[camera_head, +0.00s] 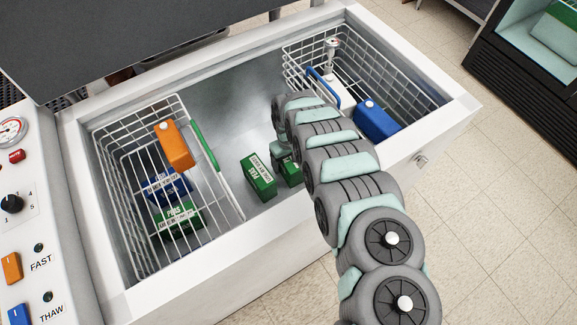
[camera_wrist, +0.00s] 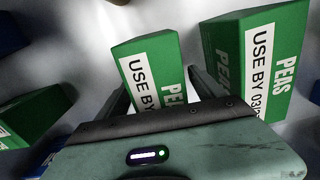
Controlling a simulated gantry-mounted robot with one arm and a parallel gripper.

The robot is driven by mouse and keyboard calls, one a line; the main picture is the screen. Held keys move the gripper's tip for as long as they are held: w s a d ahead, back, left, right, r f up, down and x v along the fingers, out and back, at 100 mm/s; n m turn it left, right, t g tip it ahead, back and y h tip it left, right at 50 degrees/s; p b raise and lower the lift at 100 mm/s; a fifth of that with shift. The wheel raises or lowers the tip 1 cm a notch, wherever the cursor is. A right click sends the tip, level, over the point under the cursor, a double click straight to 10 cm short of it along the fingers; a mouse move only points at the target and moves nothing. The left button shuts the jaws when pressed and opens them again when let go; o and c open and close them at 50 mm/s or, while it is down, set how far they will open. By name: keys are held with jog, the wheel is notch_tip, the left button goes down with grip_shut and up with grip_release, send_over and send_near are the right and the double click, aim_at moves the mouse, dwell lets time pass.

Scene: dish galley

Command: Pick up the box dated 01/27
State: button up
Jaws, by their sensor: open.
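Two green PEAS boxes stand on the freezer floor in the head view, one in the open (camera_head: 258,178) and one partly behind my arm (camera_head: 292,173). In the wrist view a green PEAS box (camera_wrist: 152,65) with a white USE BY label stands between the fingers of my open gripper (camera_wrist: 157,82); its date is hidden by the gripper body. To the right, another PEAS box (camera_wrist: 225,60) reads USE BY 03, the rest cut off. A third green box (camera_wrist: 32,112) lies at the left. I cannot read 01/27 on any box.
The right wire basket (camera_head: 400,85) holds a blue container (camera_head: 376,120). The freezer's white rim (camera_head: 290,218) surrounds them.

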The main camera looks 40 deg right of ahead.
jog(key=shift+f, duration=0.15)
grip_shut()
dwell(0.8)
